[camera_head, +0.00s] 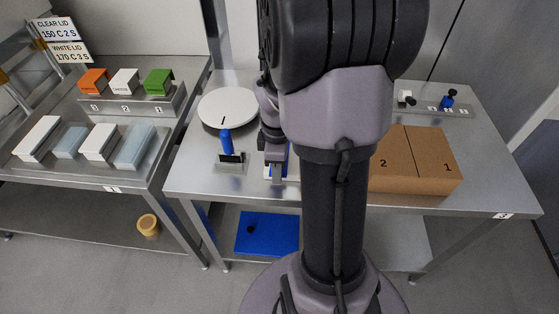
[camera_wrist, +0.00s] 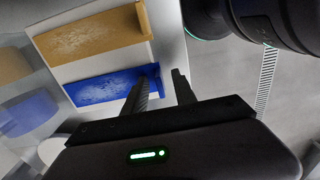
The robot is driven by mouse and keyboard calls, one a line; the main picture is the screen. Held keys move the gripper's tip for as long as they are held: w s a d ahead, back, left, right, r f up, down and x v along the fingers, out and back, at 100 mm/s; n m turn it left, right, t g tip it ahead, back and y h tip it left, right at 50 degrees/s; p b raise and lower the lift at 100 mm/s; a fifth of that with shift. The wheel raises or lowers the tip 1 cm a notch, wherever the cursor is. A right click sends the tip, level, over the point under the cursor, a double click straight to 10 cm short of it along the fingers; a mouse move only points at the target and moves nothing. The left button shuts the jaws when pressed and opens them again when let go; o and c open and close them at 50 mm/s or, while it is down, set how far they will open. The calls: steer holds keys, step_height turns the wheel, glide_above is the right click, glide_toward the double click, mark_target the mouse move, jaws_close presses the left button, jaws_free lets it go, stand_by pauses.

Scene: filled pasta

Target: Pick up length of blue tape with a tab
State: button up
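A length of blue tape (camera_wrist: 105,87) lies flat on a white board in the wrist view, with a raised tab at its right end. An orange tape (camera_wrist: 92,37), also with a tab, lies above it. My gripper (camera_wrist: 161,76) has its two fingers apart, with the blue tab close to their tips; I see no contact. In the head view my gripper (camera_head: 277,178) is low over the white board, and my arm hides most of the tapes there.
A white round disc (camera_head: 228,106) and a blue-handled tool (camera_head: 226,142) stand left of my gripper. Cardboard boxes (camera_head: 440,165) stand right, behind my arm. A left table (camera_head: 100,180) holds lids and coloured blocks. The right front of the table is clear.

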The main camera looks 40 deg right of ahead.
steer(key=shift+r, duration=0.15)
jaws_close()
